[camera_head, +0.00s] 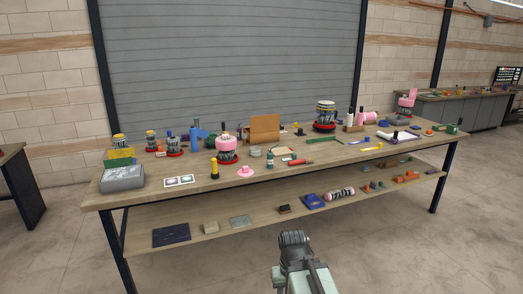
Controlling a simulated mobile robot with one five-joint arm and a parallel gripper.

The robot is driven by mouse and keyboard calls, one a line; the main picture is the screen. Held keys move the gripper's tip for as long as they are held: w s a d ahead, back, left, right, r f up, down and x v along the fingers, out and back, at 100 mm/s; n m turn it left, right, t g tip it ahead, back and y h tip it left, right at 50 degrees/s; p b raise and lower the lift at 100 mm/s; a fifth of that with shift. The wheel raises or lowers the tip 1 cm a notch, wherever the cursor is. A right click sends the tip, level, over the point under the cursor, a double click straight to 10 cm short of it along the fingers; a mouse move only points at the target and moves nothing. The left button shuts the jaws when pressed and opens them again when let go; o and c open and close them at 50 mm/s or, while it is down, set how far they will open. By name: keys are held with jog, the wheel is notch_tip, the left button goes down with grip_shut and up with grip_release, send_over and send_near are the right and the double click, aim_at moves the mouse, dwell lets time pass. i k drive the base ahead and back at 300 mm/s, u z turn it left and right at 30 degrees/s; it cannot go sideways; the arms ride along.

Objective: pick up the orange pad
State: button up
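I cannot tell for sure which thing is the orange pad. A small flat orange piece (428,132) lies near the right end of the wooden tabletop. Several small orange blocks (399,179) sit on the right part of the lower shelf. A larger orange-brown upright piece (264,130) stands near the middle back of the tabletop. My gripper (293,238) is at the bottom centre, in front of the table and apart from all of these. Its fingers are too small and unclear to show whether it is open or shut.
The long table (130,195) is crowded with spools, bottles and tools. Its lower shelf (120,242) holds a dark blue mat (171,235), small blocks and a striped roll (339,193). Dark table legs stand at both ends. The concrete floor in front (430,250) is clear.

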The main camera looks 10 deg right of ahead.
aim_at(428, 133)
jog(key=z, duration=0.45)
jog(key=i, duration=1.85)
jog(key=z, duration=0.6)
jog(key=k, duration=0.6)
jog(key=z, duration=0.1)
jog(key=i, duration=0.85)
jog(key=u, duration=0.05)
